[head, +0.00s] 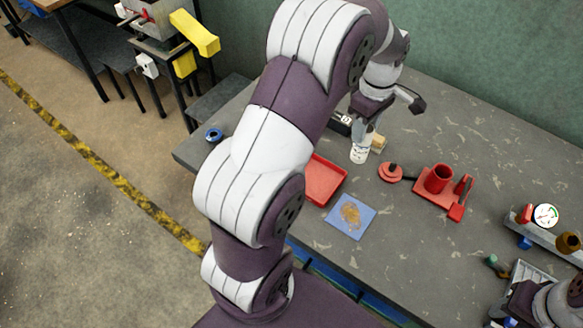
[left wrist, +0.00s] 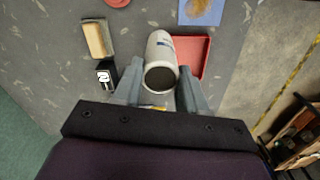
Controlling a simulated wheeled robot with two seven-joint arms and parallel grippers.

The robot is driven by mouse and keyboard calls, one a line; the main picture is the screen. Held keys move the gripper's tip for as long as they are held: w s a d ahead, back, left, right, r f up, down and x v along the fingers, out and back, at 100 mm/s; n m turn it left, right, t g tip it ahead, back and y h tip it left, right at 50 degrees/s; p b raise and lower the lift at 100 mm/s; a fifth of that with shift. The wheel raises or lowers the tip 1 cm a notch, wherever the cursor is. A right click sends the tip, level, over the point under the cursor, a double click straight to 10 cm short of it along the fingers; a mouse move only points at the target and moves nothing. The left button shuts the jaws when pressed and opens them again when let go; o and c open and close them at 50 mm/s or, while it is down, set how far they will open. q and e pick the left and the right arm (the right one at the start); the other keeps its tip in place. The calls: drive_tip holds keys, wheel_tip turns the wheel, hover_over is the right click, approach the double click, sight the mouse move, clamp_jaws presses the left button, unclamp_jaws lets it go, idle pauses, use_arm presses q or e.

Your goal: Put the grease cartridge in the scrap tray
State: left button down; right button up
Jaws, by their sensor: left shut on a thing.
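The grease cartridge (head: 359,154) is a white cylinder with a small dark marking. It hangs roughly upright below my left gripper (head: 366,128), just beyond the red tray. In the left wrist view my left gripper (left wrist: 160,92) is shut on the cartridge (left wrist: 161,50), one finger on each side. Whether its lower end touches the table I cannot tell. The shallow red tray (head: 334,178), which looks like the scrap tray, is partly hidden behind my left arm; it also shows in the left wrist view (left wrist: 205,43) and looks empty. My right gripper (head: 514,304) is partly in view at the lower right.
A blue mat with a brown stain (head: 350,216) lies beside the tray. A wood-backed brush (head: 378,143) and a dark box (head: 340,124) lie close to the cartridge. A red disc (head: 390,172) and a red cup fixture (head: 438,181) stand to the right.

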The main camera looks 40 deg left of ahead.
use_arm(q)
drive_tip(key=s+a+f+p, duration=0.2)
drive_tip(key=s+a+f, duration=0.4)
drive_tip(key=f, duration=0.4)
drive_tip(key=shift+s+a+f+p, duration=0.3)
drive_tip(key=shift+s+a, duration=0.05)
drive_tip(key=shift+a, duration=0.35)
drive_tip(key=c, duration=1.1)
unclamp_jaws()
drive_tip(key=shift+f, duration=0.1)
drive_tip(key=o, duration=0.5)
drive_tip(key=shift+w+d, duration=0.1)
drive_tip(key=shift+d, duration=0.05)
use_arm(e)
drive_tip(key=shift+w+d+r, duration=0.1)
drive_tip(key=shift+d+r, duration=0.2)
drive_tip(key=shift+r, duration=0.2)
drive_tip(key=shift+w+d+r, duration=0.1)
drive_tip(key=shift+d+r, duration=0.2)
drive_tip(key=shift+r, duration=0.2)
